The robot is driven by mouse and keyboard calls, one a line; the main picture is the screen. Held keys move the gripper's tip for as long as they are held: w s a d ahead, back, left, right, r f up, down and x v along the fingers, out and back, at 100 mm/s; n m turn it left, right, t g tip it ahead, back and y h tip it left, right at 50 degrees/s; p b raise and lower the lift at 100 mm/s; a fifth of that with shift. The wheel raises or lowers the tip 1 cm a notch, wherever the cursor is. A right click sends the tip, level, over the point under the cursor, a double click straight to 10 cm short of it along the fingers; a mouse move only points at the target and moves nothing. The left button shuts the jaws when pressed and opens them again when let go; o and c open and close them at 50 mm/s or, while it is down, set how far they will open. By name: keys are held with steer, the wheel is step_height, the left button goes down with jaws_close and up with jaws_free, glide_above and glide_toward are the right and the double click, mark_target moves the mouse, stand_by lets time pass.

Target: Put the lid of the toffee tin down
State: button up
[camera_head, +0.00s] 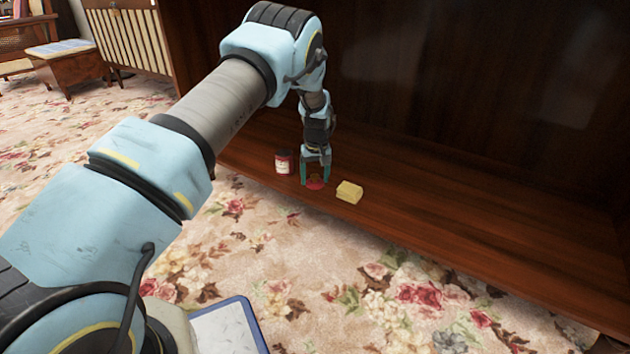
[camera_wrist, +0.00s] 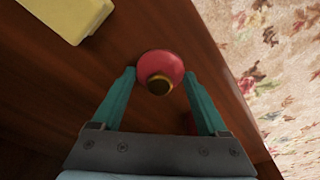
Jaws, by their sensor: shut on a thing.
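The lid (camera_wrist: 160,66), a round red piece with a gold-rimmed dark knob, is between the fingertips of my gripper (camera_wrist: 160,78) in the wrist view. My gripper also shows in the head view (camera_head: 315,178), pointing down, with its teal fingers shut on the red lid (camera_head: 315,184). The lid is at or just above the wooden shelf; I cannot tell whether it touches. The toffee tin (camera_head: 283,164), red with a pale label and dark top, seems to stand upright just left of my gripper. In the wrist view a bit of red shows partly hidden beside the right finger.
A yellow block (camera_head: 349,192) lies on the shelf just right of my gripper, near the front edge; it also shows in the wrist view (camera_wrist: 68,14). The brown wooden shelf (camera_head: 470,215) is bare further right. Flowered carpet (camera_head: 400,300) lies in front.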

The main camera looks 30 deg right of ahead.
steer(key=o, duration=1.2)
